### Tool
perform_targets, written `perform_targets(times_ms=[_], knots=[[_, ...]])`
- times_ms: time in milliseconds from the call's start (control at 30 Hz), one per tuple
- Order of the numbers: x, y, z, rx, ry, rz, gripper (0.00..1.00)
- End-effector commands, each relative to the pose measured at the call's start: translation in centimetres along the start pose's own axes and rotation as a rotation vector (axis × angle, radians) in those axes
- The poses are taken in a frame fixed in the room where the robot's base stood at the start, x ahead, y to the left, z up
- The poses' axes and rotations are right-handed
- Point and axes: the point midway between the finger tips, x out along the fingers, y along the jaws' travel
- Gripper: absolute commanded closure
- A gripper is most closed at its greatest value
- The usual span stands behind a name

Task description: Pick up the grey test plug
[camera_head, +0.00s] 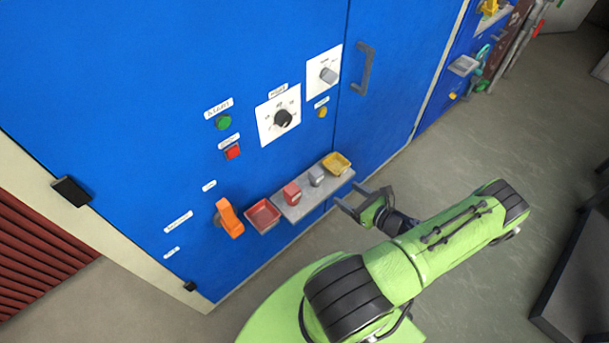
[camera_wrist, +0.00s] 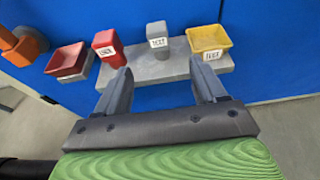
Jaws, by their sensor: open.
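The grey test plug (camera_head: 316,175) stands upright on a grey shelf (camera_head: 292,213) on the blue cabinet front. It has a white label and sits between a red plug and a yellow tray. In the wrist view the grey plug (camera_wrist: 158,40) is beyond my fingertips, roughly midway between them. My gripper (camera_head: 361,203) is open and empty, in front of the shelf and apart from it. In the wrist view its two dark fingers (camera_wrist: 162,82) are spread and point toward the shelf.
The red plug (camera_wrist: 108,47) stands left of the grey one, the yellow tray (camera_wrist: 209,40) right of it. A red tray (camera_head: 262,216) and an orange handle (camera_head: 229,218) are further left. A door handle (camera_head: 363,69) sticks out above.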

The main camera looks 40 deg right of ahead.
Motion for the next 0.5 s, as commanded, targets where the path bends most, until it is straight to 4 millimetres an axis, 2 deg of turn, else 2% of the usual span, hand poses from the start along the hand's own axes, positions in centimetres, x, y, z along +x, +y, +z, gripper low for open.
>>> perform_targets(times_ms=[100,300,500], knots=[[3.1,0.2,-0.1,-0.005,-0.001,0.011,0.30],[7.9,0.3,-0.1,-0.007,0.000,0.010,0.30],[10.4,0.3,0.0,-0.007,0.002,0.009,0.30]])
